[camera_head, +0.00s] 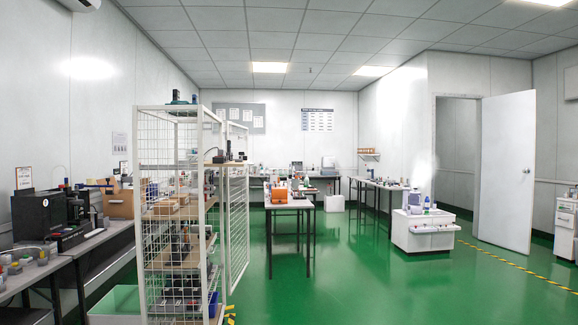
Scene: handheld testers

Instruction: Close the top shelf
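A white wire-mesh shelf rack (203,230) stands left of centre, with several brown boards inside. The top shelf (226,164) is a brown board that appears to stick out to the right past the rack's front post. A few small dark objects (228,153) stand on it. A white mesh door panel (238,215) stands open at the right of the rack, partly behind the board. Neither of my grippers is in view.
A dark table (95,243) with black equipment stands left of the rack. A white table (289,204) with an orange box stands beyond it, and a low white cabinet (423,232) stands to the right. The green floor (360,285) is clear in front.

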